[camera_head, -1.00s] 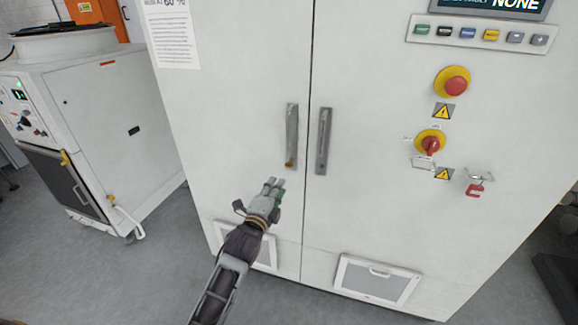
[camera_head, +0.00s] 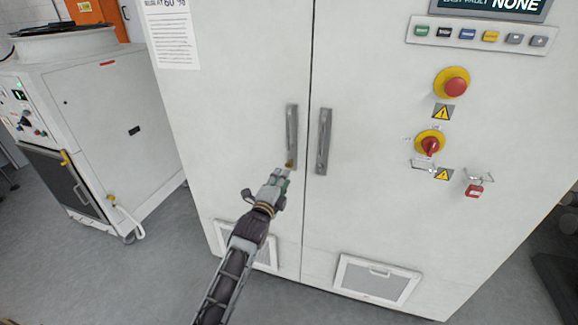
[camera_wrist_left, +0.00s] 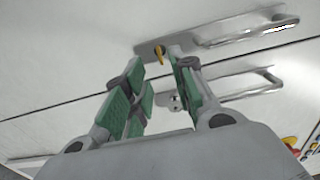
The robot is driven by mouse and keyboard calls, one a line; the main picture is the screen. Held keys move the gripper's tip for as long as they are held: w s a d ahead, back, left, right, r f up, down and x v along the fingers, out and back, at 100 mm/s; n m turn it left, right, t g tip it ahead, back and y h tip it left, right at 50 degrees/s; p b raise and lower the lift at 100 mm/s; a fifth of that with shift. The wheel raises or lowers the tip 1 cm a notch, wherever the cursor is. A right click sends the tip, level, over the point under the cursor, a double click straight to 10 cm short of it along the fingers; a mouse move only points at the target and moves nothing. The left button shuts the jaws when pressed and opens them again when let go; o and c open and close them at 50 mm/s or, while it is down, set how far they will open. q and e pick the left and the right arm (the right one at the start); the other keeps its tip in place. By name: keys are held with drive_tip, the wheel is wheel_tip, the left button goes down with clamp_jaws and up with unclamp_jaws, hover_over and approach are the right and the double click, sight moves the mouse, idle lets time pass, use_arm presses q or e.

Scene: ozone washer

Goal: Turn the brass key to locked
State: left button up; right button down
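The small brass key (camera_head: 290,163) sits at the lower end of the left door handle (camera_head: 292,128) on the white cabinet. In the left wrist view the key (camera_wrist_left: 159,55) shows as a thin yellow bit sticking out of the handle plate (camera_wrist_left: 215,36), slightly tilted. My left gripper (camera_head: 284,173) is just below the key in the head view. In the left wrist view its green-padded fingers (camera_wrist_left: 157,66) are apart, with the key in the gap near their tips; I cannot tell whether they touch it. My right gripper is not in view.
The right door handle (camera_head: 324,142) stands close beside the left one. A red emergency button (camera_head: 456,87), a red rotary switch (camera_head: 430,146) and a red padlock (camera_head: 474,190) are on the right door. A grey machine (camera_head: 120,130) stands at left, with open floor before it.

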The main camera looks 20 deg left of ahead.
sight(289, 165)
use_arm(q)
drive_tip(key=shift+w+d, duration=0.15)
drive_tip(key=shift+w, duration=4.15)
clamp_jaws()
